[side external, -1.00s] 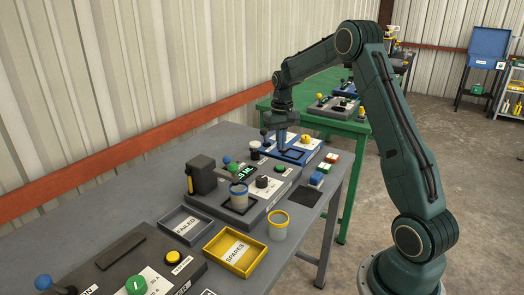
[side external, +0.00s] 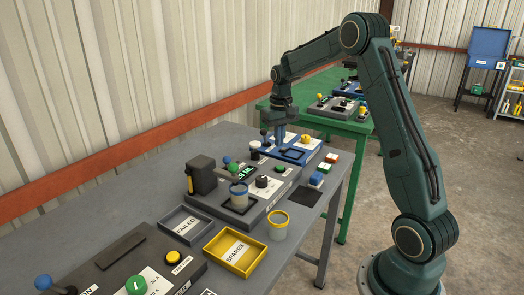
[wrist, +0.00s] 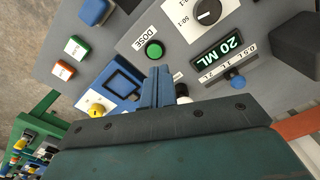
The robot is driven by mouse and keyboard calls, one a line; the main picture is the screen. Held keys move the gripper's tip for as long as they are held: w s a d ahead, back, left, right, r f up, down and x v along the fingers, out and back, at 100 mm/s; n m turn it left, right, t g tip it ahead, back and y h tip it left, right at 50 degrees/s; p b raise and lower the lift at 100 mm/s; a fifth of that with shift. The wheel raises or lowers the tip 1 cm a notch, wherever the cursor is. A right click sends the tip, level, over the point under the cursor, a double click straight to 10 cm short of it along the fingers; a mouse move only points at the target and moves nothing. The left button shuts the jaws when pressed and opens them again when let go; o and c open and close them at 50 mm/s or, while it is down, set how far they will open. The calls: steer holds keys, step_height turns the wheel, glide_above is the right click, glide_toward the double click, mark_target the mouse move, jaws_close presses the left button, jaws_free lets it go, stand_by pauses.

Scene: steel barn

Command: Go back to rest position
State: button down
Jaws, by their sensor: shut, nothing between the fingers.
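My gripper (side external: 280,137) hangs pointing down above the grey table (side external: 215,143), over the blue-framed station (side external: 293,155) at its far end. It is shut and holds nothing. In the wrist view the closed blue fingers (wrist: 158,86) show between the blue station (wrist: 119,84) and the dosing station with the green button (wrist: 153,49). The fingertips are apart from the things below.
The dosing station (side external: 258,213) holds a blue-rimmed cup (side external: 239,195). A yellow-rimmed cup (side external: 278,226), a yellow SPARES tray (side external: 212,246) and a grey FAILED tray (side external: 163,222) stand nearer. A green table (side external: 333,124) is behind; the corrugated wall is left.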

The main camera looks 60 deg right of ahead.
steer(key=s+a+r+n+t, duration=0.1)
steer(key=s+a+r, duration=0.45)
steer(key=a, duration=0.25)
steer(key=s+a+r+n+t, duration=0.1)
steer(key=s+a+r+n, duration=0.1)
steer(key=s+a+r, duration=0.4)
steer(key=s+a+n+t, duration=0.2)
steer(key=s+a+t, duration=0.1)
steer(key=s+a, duration=0.9)
steer(key=shift+s+r+n, duration=0.15)
steer(key=shift+s+n, duration=0.25)
steer(key=shift+s, duration=0.55)
